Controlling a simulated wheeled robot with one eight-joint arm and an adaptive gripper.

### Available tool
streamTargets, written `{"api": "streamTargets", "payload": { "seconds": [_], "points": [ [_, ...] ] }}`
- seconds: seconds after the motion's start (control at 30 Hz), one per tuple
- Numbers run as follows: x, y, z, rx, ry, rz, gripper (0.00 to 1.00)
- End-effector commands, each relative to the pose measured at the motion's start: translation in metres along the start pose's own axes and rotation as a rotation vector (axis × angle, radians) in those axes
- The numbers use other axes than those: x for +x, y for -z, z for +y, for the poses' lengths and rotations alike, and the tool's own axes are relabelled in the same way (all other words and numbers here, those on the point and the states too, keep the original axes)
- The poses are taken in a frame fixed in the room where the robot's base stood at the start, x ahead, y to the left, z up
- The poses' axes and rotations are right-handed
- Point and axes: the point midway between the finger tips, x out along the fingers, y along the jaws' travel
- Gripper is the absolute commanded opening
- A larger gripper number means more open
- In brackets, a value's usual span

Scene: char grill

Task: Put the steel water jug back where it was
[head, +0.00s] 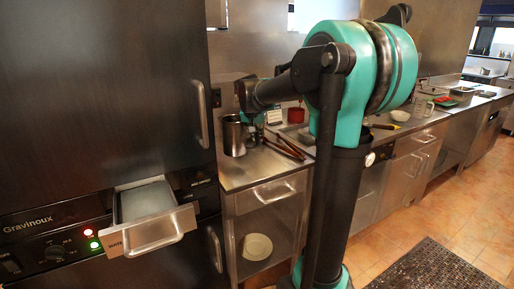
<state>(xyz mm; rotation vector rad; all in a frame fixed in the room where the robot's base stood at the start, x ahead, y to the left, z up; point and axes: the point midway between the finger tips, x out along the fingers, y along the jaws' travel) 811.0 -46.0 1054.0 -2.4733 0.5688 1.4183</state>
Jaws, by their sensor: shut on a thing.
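The steel water jug (234,137) stands upright at the left end of the steel counter, close to the black oven front. Its open top faces up. I cannot tell whether its base touches the counter. My gripper (249,132) is at the jug's right side, shut on it, seemingly at the handle. The fingers are small and partly hidden by my arm. The open water drawer (118,208) juts out of the oven's front at the left, with its handle forward and pale content inside.
The large black oven (100,90) fills the left. Tongs (284,149) lie on the counter right of the jug. A red pot (296,115) and a white bowl (400,115) stand farther along. A plate (257,246) sits on the lower shelf. The tiled floor at right is clear except for a mat (428,268).

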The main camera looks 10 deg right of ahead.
Motion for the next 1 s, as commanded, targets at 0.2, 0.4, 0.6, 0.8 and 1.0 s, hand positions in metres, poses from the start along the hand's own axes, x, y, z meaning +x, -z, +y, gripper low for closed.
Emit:
{"api": "streamTargets", "payload": {
  "seconds": [0.2, 0.4, 0.6, 0.8, 1.0],
  "points": [
    [0.014, -0.008, 0.0, 0.0, 0.0, 0.0, 0.0],
    [0.036, -0.02, 0.0, 0.0, 0.0, 0.001, 0.0],
    [0.043, -0.025, 0.0, 0.0, 0.0, 0.001, 0.0],
    [0.043, -0.025, 0.0, 0.0, 0.0, 0.001, 0.0],
    [0.045, -0.026, 0.0, 0.0, 0.0, 0.0, 0.29]
  ]
}}
